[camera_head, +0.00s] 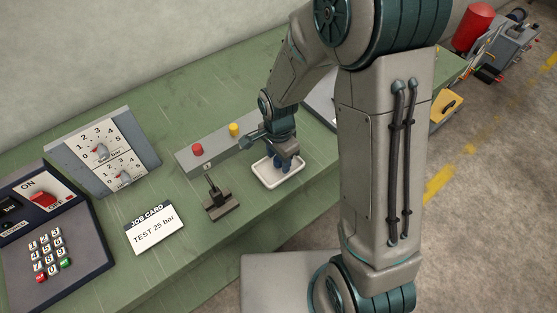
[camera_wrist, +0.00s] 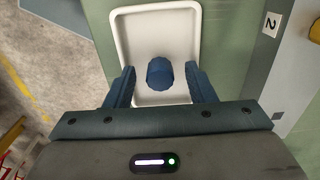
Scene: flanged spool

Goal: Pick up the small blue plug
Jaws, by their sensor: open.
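The small blue plug (camera_wrist: 160,73) stands in a shallow white tray (camera_wrist: 124,24) in the wrist view. It looks like a short ribbed cylinder. My gripper (camera_wrist: 160,80) is open, with one finger on each side of the plug and a gap to it on both sides. In the head view my gripper (camera_head: 286,161) is low over the white tray (camera_head: 268,180). There the fingers mostly cover the plug. I cannot tell the exact height of the fingertips over the tray floor.
A grey box with a red button (camera_head: 197,149) and a yellow button (camera_head: 234,129) stands behind the tray. A dark lever stand (camera_head: 218,203) is to its left. A job card (camera_head: 154,229), dial panel (camera_head: 105,153) and keypad console (camera_head: 53,255) are further left on the green bench (camera_head: 190,249).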

